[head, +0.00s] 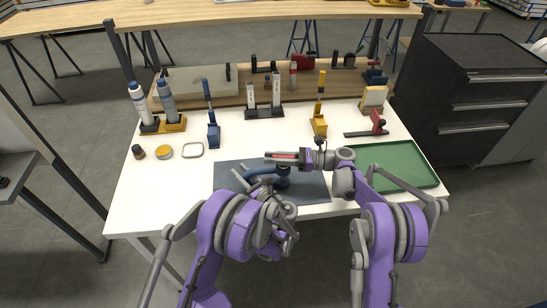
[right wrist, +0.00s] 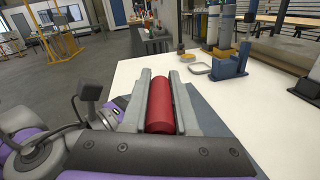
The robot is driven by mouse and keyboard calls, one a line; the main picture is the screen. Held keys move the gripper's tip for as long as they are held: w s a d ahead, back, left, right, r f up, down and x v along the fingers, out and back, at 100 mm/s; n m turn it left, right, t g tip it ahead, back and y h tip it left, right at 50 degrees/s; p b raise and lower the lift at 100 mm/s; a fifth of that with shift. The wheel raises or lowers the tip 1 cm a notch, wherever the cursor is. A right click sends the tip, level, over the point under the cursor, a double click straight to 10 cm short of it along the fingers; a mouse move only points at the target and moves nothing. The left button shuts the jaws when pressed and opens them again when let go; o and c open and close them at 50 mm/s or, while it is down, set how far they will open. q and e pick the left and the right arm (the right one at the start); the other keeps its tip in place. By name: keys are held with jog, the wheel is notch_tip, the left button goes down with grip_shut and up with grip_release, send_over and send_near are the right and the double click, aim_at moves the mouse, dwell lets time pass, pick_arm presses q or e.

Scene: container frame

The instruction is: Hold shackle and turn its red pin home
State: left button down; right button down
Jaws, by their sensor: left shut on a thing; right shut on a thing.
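The red pin (right wrist: 160,105) lies lengthwise between the two grey fingers of my right gripper (right wrist: 160,82) in the right wrist view. In the head view the red pin (head: 285,156) shows as a thin strip inside my right gripper (head: 272,157), which points left above the dark mat. The blue curved shackle (head: 258,171) is just below and left of it. My left gripper (head: 266,181) is shut on the shackle, with its fingers largely hidden by its own wrist. Whether the pin is in the shackle's holes cannot be told.
A dark mat (head: 228,182) lies under the work, with a dark round fixture (head: 283,182) on it. A green tray (head: 400,158) is at the right. Bottles (head: 139,104), a blue stand (head: 213,132) and a yellow stand (head: 319,124) stand farther back. The table's left front is clear.

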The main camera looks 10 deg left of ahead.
jog(key=shift+t, duration=0.5)
jog(key=m+t, duration=0.2)
jog(key=w+m+t, duration=0.1)
jog(key=t, duration=0.2)
jog(key=shift+m+h, duration=0.4)
jog(key=m+t+h, duration=0.2)
jog(key=m+t, duration=0.1)
jog(key=w+d+m+t+h, duration=0.1)
jog(key=m+t+h, duration=0.2)
jog(key=t, duration=0.1)
jog(key=w+m+t+h, duration=0.1)
jog(key=m+t+h, duration=0.1)
jog(key=t+h, duration=0.1)
jog(key=shift+d+m+t, duration=0.3)
jog(key=shift+m, duration=0.1)
jog(key=c, duration=0.7)
grip_release()
